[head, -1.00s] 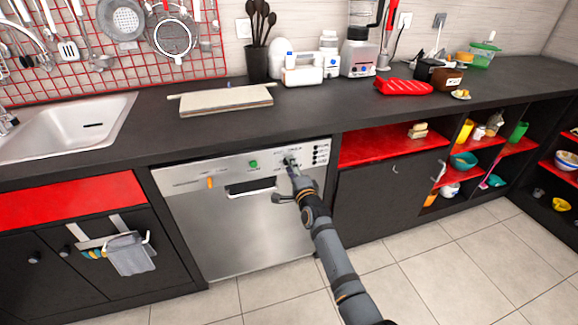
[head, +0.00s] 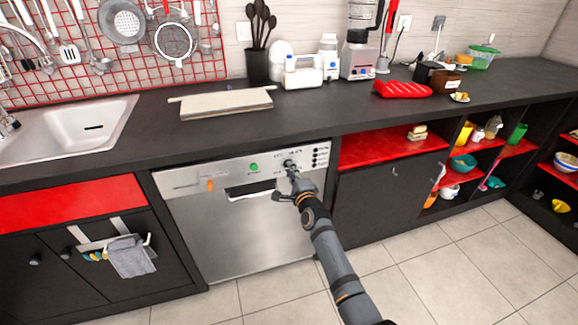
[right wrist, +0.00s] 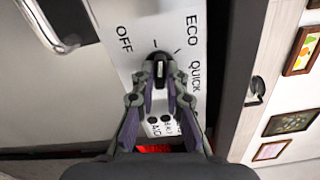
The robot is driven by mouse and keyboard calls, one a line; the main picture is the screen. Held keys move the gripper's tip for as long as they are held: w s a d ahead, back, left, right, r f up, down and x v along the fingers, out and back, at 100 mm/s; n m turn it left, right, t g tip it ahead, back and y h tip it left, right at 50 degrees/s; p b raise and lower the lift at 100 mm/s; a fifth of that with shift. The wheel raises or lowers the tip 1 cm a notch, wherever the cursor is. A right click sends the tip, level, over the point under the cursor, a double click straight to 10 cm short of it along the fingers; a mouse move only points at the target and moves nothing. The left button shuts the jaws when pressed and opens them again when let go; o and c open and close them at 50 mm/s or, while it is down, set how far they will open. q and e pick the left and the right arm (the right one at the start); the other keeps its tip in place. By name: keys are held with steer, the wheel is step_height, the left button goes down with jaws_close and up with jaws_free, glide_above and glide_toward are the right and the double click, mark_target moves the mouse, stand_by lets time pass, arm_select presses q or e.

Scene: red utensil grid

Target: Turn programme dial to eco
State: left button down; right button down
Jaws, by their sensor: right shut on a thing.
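The programme dial (right wrist: 161,62) is a small dark knob with a light pointer line, on the light panel of the steel dishwasher (head: 240,240). In the right wrist view the panel reads OFF on the left, ECO at upper right and QUICK on the right. The pointer line runs nearly upright in that view; which label it marks is hard to tell. My right gripper (right wrist: 161,78) is shut on the dial, one finger on each side. In the head view my right gripper (head: 291,172) reaches the panel's right part and mostly hides the dial. My left gripper is not in view.
The dishwasher handle recess (head: 250,189) lies left of my gripper, with a green button (head: 253,167) and an orange mark (head: 210,184) on the panel. The dark counter (head: 330,115) overhangs above. The tiled floor (head: 440,270) in front is clear.

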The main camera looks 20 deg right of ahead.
steer(key=shift+m, duration=1)
steer(key=m, duration=0.4)
steer(key=shift+m, duration=0.3)
steer(key=m, duration=0.2)
steer(key=shift+m+p, duration=0.3)
steer(key=shift+m, duration=0.1)
steer(key=c, duration=1.2)
jaws_free()
